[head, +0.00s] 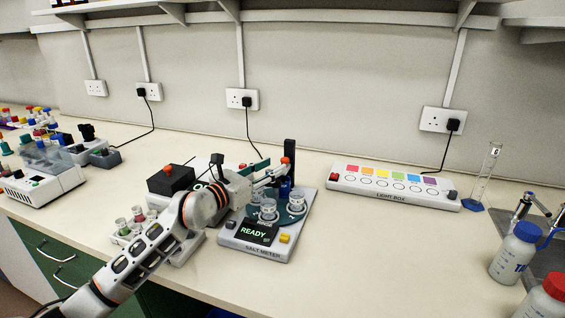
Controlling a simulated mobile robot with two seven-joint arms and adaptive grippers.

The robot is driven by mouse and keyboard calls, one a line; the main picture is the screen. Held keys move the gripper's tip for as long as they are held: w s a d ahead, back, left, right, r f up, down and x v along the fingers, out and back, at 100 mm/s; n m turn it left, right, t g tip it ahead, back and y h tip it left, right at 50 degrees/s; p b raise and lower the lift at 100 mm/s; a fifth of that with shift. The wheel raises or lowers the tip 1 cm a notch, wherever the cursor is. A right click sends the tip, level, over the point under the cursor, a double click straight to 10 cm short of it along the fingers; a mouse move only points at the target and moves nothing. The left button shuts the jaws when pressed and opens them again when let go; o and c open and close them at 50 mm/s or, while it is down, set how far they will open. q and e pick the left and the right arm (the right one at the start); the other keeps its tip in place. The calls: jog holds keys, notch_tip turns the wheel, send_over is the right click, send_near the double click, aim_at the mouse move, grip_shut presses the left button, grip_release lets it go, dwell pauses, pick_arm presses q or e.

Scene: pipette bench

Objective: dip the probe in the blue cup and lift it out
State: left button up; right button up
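The salt meter (262,252) stands on the bench at the centre, its display (254,232) reading "READY". A teal turntable (297,215) on it carries small clear cups (268,208). A dark upright post (290,152) rises at its back. A small red-orange knob (285,160) shows beside the post, with a dark blue piece (285,188) below; I cannot tell whether this is the probe or the blue cup. My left gripper (273,172) is above the turntable with its fingers at the knob. Its grip is too small to read. My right gripper is out of view.
A rack with colored vials (137,220) and a black box with a red button (170,179) stand left of the meter, partly behind my arm. A light box (393,187), a measuring cylinder (486,175) and bottles (514,255) are right. The bench between is clear.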

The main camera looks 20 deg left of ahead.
pick_arm(q)
jog(key=x, duration=0.4)
jog(key=shift+w+d, duration=0.2)
jog(key=shift+w, duration=0.2)
grip_shut()
